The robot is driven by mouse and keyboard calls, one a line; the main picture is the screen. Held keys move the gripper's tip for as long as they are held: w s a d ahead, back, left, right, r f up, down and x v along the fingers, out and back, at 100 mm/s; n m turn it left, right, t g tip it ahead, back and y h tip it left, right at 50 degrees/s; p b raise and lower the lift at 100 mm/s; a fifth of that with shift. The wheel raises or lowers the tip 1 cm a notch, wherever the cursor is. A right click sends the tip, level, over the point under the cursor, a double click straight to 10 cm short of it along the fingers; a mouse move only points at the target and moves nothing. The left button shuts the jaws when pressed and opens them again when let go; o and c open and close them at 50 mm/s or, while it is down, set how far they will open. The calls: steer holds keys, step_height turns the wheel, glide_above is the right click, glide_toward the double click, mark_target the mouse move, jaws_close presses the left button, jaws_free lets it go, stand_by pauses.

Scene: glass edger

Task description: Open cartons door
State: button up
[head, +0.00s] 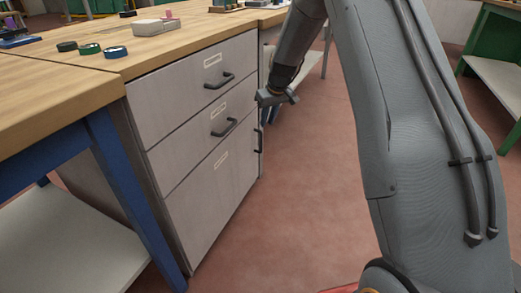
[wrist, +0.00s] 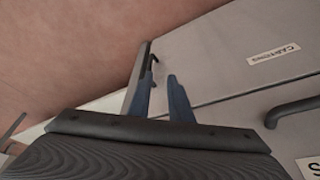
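The cartons door (head: 210,205) is the lowest, largest grey front of a cabinet, below two drawers, and looks shut. In the wrist view the door (wrist: 215,60) carries a label (wrist: 273,54) that seems to read "CARTONS". Its dark upright handle (head: 258,140) sits near the right edge; the handle also shows in the wrist view (wrist: 153,60), just past my fingertips. My gripper (wrist: 158,88) is open, with its two blue-grey fingers apart and nothing between them. In the head view my gripper (head: 279,97) is above and right of the handle.
Two drawers, the upper (head: 200,78) and the lower (head: 210,125), have protruding dark handles. A wooden worktop (head: 165,50) with tape rolls (head: 90,49) lies above. A blue table leg (head: 130,190) stands at left. The reddish floor (head: 300,200) before the door is clear.

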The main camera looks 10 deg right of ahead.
steer(key=w+f+b, duration=0.5)
steer(key=w+f, duration=0.2)
steer(key=f, duration=0.2)
steer(key=b, duration=0.4)
glide_above(261, 150)
steer(key=shift+n, duration=0.3)
steer(key=f, duration=0.7)
steer(key=shift+w+d, duration=0.1)
steer(key=shift+w, duration=0.25)
steer(key=shift+t, duration=0.3)
steer(key=shift+p, duration=0.3)
steer(key=shift+c, duration=0.2)
jaws_close()
